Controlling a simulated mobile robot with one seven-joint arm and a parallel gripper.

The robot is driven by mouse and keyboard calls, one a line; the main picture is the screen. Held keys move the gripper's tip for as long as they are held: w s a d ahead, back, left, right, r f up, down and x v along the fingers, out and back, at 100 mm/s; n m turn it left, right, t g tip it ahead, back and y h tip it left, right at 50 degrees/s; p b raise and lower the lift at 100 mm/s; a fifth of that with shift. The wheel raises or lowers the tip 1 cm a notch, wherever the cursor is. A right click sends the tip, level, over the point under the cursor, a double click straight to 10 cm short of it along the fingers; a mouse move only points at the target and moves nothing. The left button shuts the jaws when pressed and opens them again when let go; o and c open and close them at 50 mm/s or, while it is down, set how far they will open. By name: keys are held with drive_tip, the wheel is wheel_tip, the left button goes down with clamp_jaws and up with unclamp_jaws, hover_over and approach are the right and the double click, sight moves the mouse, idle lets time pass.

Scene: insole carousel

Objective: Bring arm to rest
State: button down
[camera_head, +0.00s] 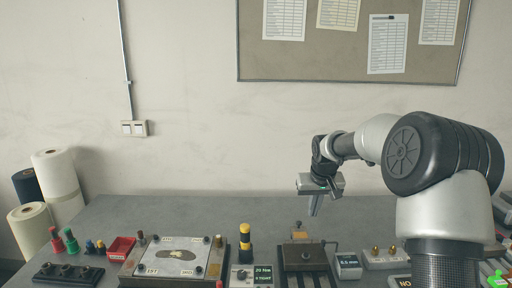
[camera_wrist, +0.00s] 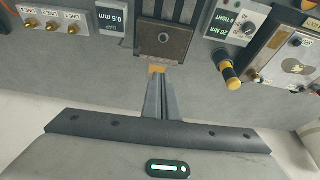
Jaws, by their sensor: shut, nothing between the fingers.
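My gripper (camera_head: 314,205) hangs over the back of the grey bench (camera_head: 210,208) at the right of centre in the head view, pointing down. It is shut and empty; in the wrist view its two fingers (camera_wrist: 158,80) lie together. My arm reaches in from the right and bends down at the wrist. In the wrist view the fingertips appear just below a brown metal block (camera_wrist: 163,42) of a slotted fixture. The gripper appears to be above the bench and apart from the fixture.
The fixture (camera_head: 303,256), a yellow-and-black knob (camera_head: 245,236), a plate with an insole shape (camera_head: 174,257), a red bin (camera_head: 121,247) and small display boxes (camera_head: 347,265) line the front. Rolls (camera_head: 58,180) stand at the left. The back strip of bench is clear.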

drive_tip(key=s+a+r+h, duration=0.1)
drive_tip(key=s+r, duration=0.5)
drive_tip(key=s, duration=0.3)
drive_tip(key=s+a+r, duration=0.2)
drive_tip(key=s+r, duration=0.4)
drive_tip(key=s, duration=0.3)
drive_tip(key=s+a+t+y, duration=0.1)
drive_tip(key=s, duration=2)
drive_tip(key=shift+f+t, duration=0.3)
drive_tip(key=shift+f, duration=0.15)
drive_tip(key=shift+s, duration=0.1)
